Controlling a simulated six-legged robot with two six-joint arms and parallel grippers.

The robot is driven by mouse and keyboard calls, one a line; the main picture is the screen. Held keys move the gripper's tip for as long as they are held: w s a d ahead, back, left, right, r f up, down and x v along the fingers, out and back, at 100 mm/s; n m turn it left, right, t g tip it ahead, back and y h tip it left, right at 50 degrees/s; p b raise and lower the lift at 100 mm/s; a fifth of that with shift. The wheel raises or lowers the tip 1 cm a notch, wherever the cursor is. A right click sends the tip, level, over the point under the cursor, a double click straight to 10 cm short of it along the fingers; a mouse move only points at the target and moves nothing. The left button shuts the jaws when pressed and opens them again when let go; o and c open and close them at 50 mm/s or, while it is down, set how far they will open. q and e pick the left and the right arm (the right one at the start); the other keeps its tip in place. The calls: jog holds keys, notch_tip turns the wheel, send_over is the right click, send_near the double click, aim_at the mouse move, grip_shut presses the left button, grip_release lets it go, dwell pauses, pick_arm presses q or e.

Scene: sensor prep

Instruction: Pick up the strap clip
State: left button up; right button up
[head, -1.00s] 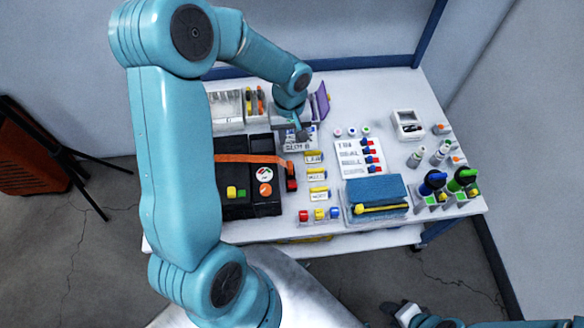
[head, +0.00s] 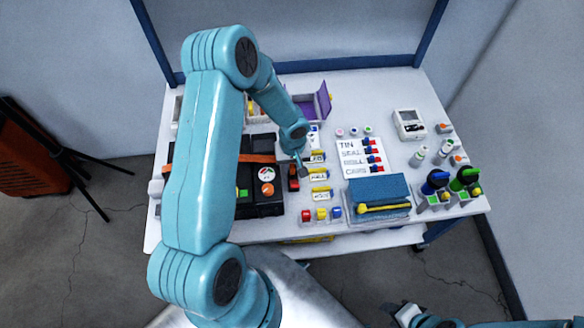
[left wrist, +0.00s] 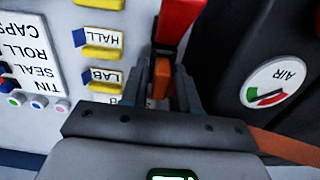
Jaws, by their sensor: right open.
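The strap clip (head: 293,180) is a small red and dark piece by the right edge of the black case, near the end of the orange strap. In the left wrist view a red bar (left wrist: 178,22) and an orange block (left wrist: 161,78) show at the clip. My left gripper (head: 303,172) is low beside the clip. In the left wrist view its fingers (left wrist: 165,75) stand on either side of the orange block; whether they press on it cannot be told. My right gripper (head: 398,312) is open and empty at the bottom edge, away from the table.
The black case (head: 262,205) is partly hidden by my left arm. Yellow-edged label holders (head: 318,175) stand close right of the clip. A white label board (head: 352,155), a blue cloth (head: 378,190) and several bottles (head: 445,150) lie further right. A purple lid (head: 323,100) stands open behind.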

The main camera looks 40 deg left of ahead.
pick_arm(q)
grip_shut()
jog(key=shift+a+r, duration=0.1)
jog(key=shift+r, duration=0.55)
notch_tip(320, 180, up, 17)
jog(key=p, duration=0.1)
notch_tip(320, 180, down, 5)
jog(key=b, duration=0.6)
jog(key=shift+f, duration=0.1)
